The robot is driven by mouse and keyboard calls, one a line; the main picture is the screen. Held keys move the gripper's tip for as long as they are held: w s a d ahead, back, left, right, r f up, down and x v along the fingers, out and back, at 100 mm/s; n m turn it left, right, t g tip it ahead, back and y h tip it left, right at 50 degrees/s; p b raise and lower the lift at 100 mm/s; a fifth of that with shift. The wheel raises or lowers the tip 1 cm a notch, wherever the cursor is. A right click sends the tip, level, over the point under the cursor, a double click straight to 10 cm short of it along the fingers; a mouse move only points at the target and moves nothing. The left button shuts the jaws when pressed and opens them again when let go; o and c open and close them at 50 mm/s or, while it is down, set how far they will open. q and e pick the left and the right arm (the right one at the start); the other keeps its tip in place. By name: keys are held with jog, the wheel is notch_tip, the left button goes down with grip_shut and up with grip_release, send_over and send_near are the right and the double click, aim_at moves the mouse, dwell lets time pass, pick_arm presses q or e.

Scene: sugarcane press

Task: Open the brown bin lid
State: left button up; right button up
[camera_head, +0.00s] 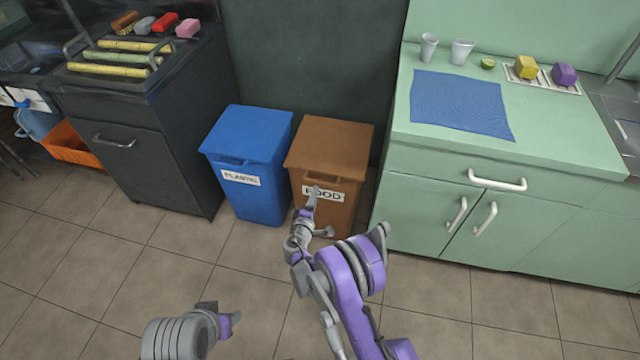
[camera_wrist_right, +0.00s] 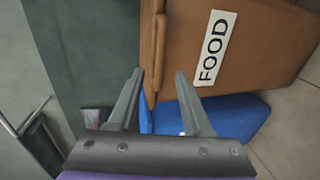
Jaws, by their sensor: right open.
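The brown bin (camera_head: 345,205) with a white FOOD label stands on the floor, its flat lid (camera_head: 330,145) shut. In the right wrist view the bin's front (camera_wrist_right: 255,50) and the lid's edge (camera_wrist_right: 148,40) show turned sideways. My right gripper (camera_head: 320,212) is in front of the bin's front face, near the label. In its wrist view my right gripper (camera_wrist_right: 157,74) is open, with the lid's front edge and handle between the fingertip directions; I cannot tell whether they touch. My left arm's end (camera_head: 215,320) shows at the lower left; its fingers are not clear.
A blue bin (camera_head: 250,150) labelled PLASTIC stands close on the left. A green counter (camera_head: 440,150) stands on the right, a dark cabinet (camera_head: 125,145) farther left. The tiled floor (camera_head: 110,270) in front is free.

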aim_at(320, 183)
jog(key=x, duration=0.8)
jog(key=shift+w+b, duration=0.1)
jog(key=shift+b, duration=0.3)
grip_shut()
dwell(0.9)
